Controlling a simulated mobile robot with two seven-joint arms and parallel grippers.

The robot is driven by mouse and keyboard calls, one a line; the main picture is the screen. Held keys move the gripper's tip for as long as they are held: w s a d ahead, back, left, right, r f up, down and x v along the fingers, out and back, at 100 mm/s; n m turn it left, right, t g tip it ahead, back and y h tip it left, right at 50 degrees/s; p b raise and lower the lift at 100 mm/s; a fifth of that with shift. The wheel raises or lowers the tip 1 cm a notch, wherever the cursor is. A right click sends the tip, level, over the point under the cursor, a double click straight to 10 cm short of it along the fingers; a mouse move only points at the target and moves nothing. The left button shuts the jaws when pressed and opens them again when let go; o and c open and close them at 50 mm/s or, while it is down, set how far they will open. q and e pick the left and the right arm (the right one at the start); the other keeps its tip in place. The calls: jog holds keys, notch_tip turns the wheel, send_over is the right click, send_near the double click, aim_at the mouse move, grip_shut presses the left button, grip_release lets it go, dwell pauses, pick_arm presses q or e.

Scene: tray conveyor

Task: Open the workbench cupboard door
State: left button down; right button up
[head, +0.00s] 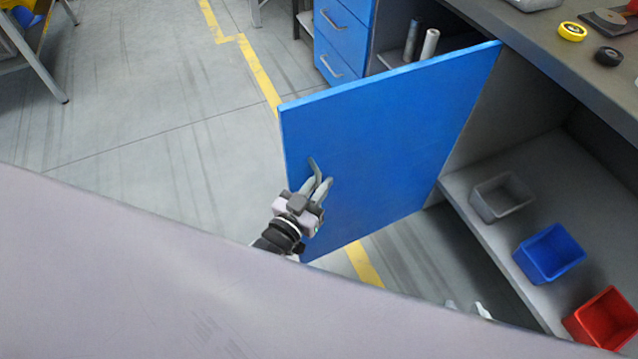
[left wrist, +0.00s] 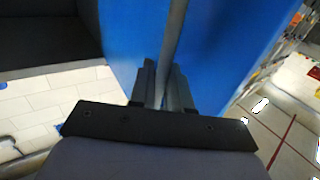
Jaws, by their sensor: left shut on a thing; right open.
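The blue cupboard door (head: 400,140) stands swung well out from the grey workbench, and the cupboard's inside is exposed. My left gripper (head: 322,184) is shut on the door handle (head: 314,166), near the door's free edge. In the left wrist view, the left gripper's fingers (left wrist: 163,88) close around the grey handle bar (left wrist: 174,40) in front of the blue door face (left wrist: 225,50). My right gripper (head: 467,309) is open and empty, with only its pale fingertips showing low by the cupboard opening; the rest is hidden behind my own body.
On the cupboard's shelf (head: 482,232) stand a grey bin (head: 502,197), a blue bin (head: 549,254) and a red bin (head: 604,320). Blue drawers (head: 341,35) are behind the door. Tape rolls (head: 572,31) lie on the worktop (head: 540,45). The floor left of the door is clear.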

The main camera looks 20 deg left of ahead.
pick_arm(q)
jog(key=shift+a, duration=0.1)
jog(key=c, duration=1.3)
grip_release()
jog(key=shift+c, duration=0.2)
jog(key=shift+s, duration=0.1)
jog(key=p+v, duration=0.1)
jog(key=v, duration=0.6)
